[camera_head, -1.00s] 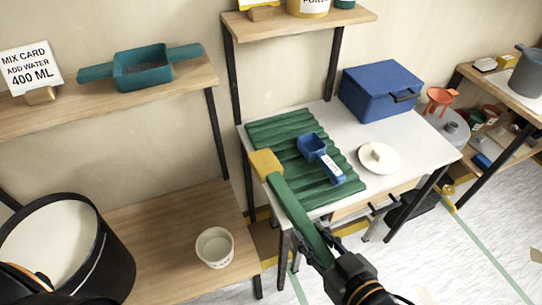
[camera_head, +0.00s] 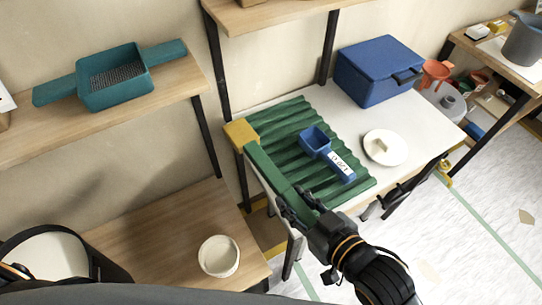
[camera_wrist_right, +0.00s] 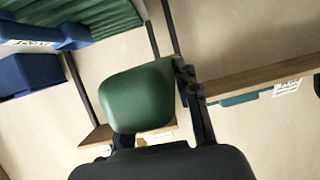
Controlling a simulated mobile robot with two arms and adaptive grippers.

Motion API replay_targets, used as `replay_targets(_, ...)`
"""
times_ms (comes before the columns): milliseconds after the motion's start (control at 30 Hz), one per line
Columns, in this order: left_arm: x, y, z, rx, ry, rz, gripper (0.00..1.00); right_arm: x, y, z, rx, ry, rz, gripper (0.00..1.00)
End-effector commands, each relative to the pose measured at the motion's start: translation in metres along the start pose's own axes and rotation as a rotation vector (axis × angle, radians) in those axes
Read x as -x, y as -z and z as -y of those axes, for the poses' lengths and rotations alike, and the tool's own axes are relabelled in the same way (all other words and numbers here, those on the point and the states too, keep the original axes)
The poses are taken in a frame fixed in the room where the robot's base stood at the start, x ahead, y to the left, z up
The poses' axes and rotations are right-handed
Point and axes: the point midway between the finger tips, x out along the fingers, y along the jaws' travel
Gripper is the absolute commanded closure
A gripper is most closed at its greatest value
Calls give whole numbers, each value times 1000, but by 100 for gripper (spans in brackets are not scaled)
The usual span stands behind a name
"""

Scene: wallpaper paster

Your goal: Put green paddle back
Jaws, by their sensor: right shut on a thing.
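The green paddle (camera_head: 268,168) is a long flat green bar with a yellow block at its far end. In the head view it lies along the left edge of the green ribbed rack (camera_head: 277,122) on the white table. I cannot tell whether it touches the rack. My right gripper (camera_head: 300,203) is shut on the paddle's near end, at the table's front left corner. The wrist view shows a rounded green part of the paddle (camera_wrist_right: 140,95) at the fingers. My left gripper is not in view.
A blue scoop (camera_head: 314,142) with a label lies on the rack. A white plate (camera_head: 385,148) and a blue box (camera_head: 378,72) stand to its right. A teal sieve (camera_head: 115,78) is on the left shelf. A white tub (camera_head: 218,256) stands on the lower wooden shelf.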

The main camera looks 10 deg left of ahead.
Motion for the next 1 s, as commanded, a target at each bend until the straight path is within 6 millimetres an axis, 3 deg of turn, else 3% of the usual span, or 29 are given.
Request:
replay_targets(133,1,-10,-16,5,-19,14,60,-5,0,-4,2,-1,-2,100)
replay_targets(233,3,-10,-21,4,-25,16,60,-20,0,-14,3,-3,-2,100)
replay_targets(533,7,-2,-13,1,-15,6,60,-89,-7,-56,3,-4,-3,100)
replay_targets(600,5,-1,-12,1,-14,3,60,-103,-20,-60,0,-1,2,100)
replay_targets(1000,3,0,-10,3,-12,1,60,-143,-46,-78,0,-1,-1,100)
